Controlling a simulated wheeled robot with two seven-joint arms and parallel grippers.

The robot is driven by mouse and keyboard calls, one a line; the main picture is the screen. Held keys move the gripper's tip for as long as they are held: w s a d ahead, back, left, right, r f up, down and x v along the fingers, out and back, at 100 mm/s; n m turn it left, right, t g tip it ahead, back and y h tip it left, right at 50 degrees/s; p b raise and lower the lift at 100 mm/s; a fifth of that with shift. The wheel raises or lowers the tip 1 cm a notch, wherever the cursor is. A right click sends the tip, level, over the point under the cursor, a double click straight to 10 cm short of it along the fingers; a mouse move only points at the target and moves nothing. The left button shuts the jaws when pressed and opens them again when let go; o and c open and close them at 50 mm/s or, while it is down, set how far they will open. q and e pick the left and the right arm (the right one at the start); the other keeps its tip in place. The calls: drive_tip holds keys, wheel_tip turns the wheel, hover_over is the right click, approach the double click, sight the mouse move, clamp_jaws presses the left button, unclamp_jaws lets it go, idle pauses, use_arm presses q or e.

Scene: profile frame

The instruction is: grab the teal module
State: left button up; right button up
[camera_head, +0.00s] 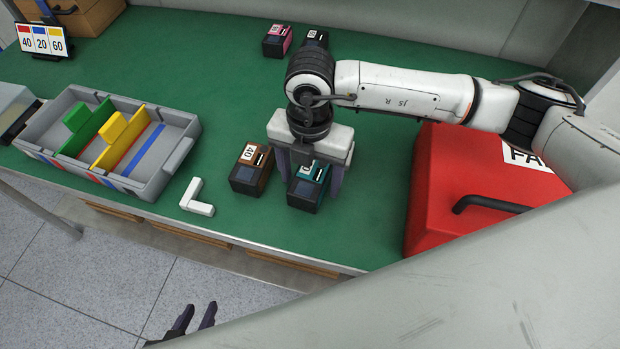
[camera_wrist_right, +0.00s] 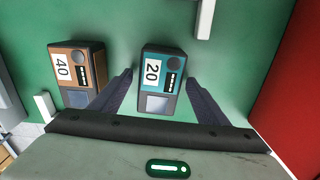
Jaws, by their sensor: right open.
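The teal module (camera_head: 308,187) is a small dark-sided block with a label, lying on the green table near its front edge. In the right wrist view the teal module (camera_wrist_right: 164,82) shows its label "20" and sits between the two fingers. My right gripper (camera_head: 311,180) is over it from above, open, with one finger on either side; in the right wrist view the fingers (camera_wrist_right: 160,84) look apart from its sides. The brown module (camera_head: 250,170), labelled 40, stands just left of it. My left gripper (camera_head: 195,318) shows only its fingertips low in the head view, off the table, with a gap between them.
A grey divided tray (camera_head: 165,172) stands at the left, with a white L-shaped piece (camera_head: 197,196) beside it. A red box (camera_head: 440,185) with a black handle stands at the right. Pink (camera_head: 277,41) and black (camera_head: 316,38) modules lie at the back.

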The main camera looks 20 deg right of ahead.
sight(310, 176)
drive_tip(key=shift+f, duration=0.2)
drive_tip(key=c, duration=1.3)
drive_tip(key=shift+r+b, duration=0.5)
drive_tip(key=shift+r, duration=4.6)
